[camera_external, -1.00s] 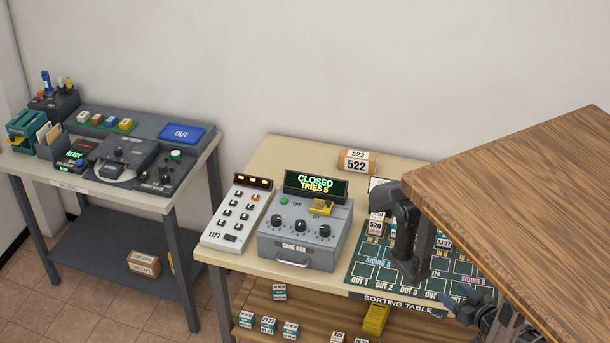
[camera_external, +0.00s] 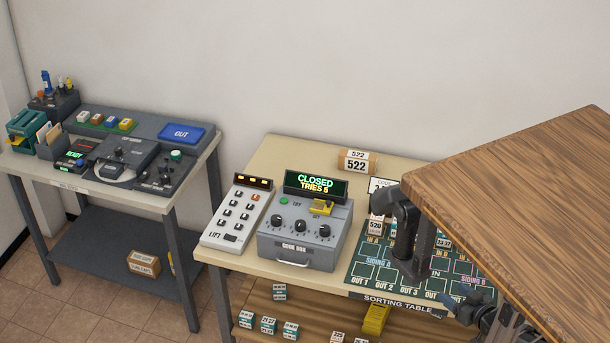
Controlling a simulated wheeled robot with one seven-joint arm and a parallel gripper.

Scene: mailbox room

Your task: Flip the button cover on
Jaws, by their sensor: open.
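The grey code box (camera_external: 290,247) stands on the sorting table (camera_external: 262,170), its display reading CLOSED, TRIES 5. The yellow button cover (camera_external: 321,207) sits on the right of its top, above the knobs. It looks low and nearly flat; its exact angle is too small to tell. My gripper (camera_external: 400,215) is open at the right of the box, apart from the cover, over the sorting mat. Its fingers are dark and hard to make out, and a wooden top hides part of my arm.
A lift keypad (camera_external: 236,213) stands close to the left of the code box. A parcel marked 522 (camera_external: 356,162) lies behind. A white card (camera_external: 381,185) and several small boxes lie near my gripper. A large wooden top (camera_external: 530,190) blocks the right foreground.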

